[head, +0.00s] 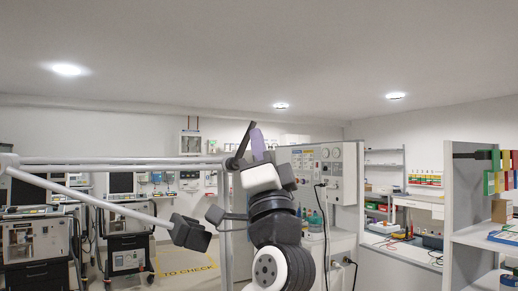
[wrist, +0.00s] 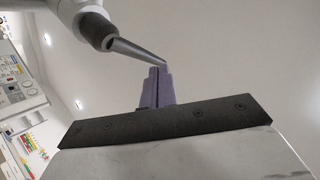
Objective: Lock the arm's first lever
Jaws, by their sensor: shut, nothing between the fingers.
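The jointed support arm (head: 120,161) has a pale horizontal upper tube in the head view. A dark tapered lever (head: 242,143) sticks up and tilts right from the tube's right-end joint. In the wrist view the lever (wrist: 135,47) runs from a black joint (wrist: 97,29) down to the right. My gripper (head: 257,144), with purple fingers, is just right of the lever in the head view. In the wrist view my gripper's fingertips (wrist: 160,69) are shut, empty and close to the lever's tip. I cannot tell if they touch.
A lower pale tube (head: 90,199) slopes down to a dark block (head: 188,233). Ventilator carts (head: 128,235) stand at the left behind. A grey panel with gauges (head: 325,165) stands behind my arm. Shelving (head: 475,185) is at the right.

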